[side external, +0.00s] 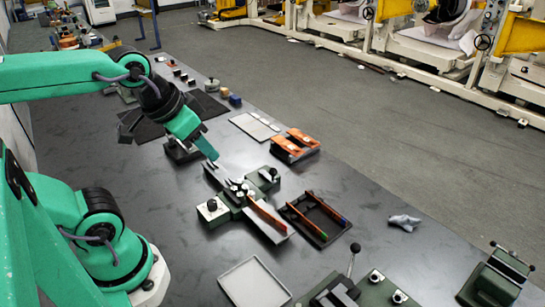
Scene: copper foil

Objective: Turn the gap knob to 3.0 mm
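A green and grey bench device (230,195) stands near the middle of the dark table, with dark fittings and pale round knobs. One pale knob with a dark centre (212,205) is at its left end, and a dark knob (273,172) is at its right end. I cannot tell which one is the gap knob, and no scale or setting is readable. My gripper (214,159) points down just behind the device's far end, and appears apart from the knobs. Its fingers are too small to tell whether they are open or shut.
A dark tray (316,238) with orange-handled tools lies right of the device, and an orange-topped block (295,147) stands behind it. A pale empty tray (252,287), a lever fixture (338,292) and a crumpled grey cloth (404,222) are nearer. The table's left front is clear.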

